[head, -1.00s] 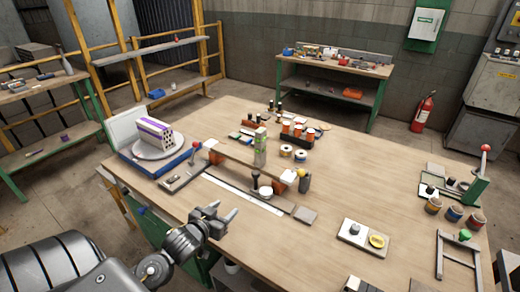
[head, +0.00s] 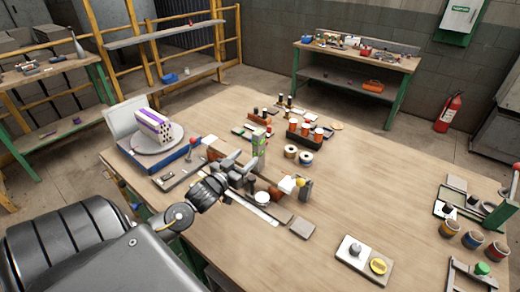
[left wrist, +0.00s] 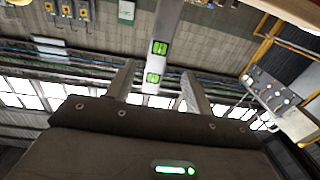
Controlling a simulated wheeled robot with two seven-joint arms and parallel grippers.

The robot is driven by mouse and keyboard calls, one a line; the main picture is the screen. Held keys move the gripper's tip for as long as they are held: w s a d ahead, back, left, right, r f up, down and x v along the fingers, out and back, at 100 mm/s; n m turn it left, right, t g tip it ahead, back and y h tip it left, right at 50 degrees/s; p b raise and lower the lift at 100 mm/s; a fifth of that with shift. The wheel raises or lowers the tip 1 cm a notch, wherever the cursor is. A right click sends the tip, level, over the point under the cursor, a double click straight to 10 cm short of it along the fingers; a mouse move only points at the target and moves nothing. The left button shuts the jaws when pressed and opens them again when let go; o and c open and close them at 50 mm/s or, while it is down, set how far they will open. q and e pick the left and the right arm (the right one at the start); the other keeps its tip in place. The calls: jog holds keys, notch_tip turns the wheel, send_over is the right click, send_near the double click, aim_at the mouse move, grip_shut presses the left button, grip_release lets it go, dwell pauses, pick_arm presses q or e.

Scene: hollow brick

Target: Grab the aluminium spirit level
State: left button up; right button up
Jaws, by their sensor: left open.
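The aluminium spirit level (head: 259,146) stands upright near the middle of the bench, with bright green vials on its side. In the left wrist view the level (left wrist: 167,22) runs from the top edge down to between the finger lines, with two green vials facing me. My left gripper (head: 241,166) is open, just left of and in front of the level. In the left wrist view its fingers (left wrist: 156,88) lie one on each side of the level's lower visible part. I cannot tell whether they touch it. The level's foot is hidden behind the gripper. My right gripper is not in view.
A hollow brick (head: 153,127) sits on a round plate at the left. A metal straightedge (head: 250,208) lies in front. The bench's right middle is clear.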

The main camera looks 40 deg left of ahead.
aim_at(255, 151)
pick_arm(q)
jog(key=w, duration=0.3)
jog(key=shift+a+f, duration=0.1)
jog(key=shift+f, duration=0.05)
jog(key=shift+w+r+p, duration=0.15)
jog(key=shift+r+p, duration=0.05)
jog(key=shift+p, duration=0.15)
jog(key=w+p, duration=0.2)
jog(key=w, duration=0.3)
jog(key=shift+f, duration=0.1)
jog(key=shift+s, duration=0.15)
jog(key=shift+c, duration=0.6)
grip_shut()
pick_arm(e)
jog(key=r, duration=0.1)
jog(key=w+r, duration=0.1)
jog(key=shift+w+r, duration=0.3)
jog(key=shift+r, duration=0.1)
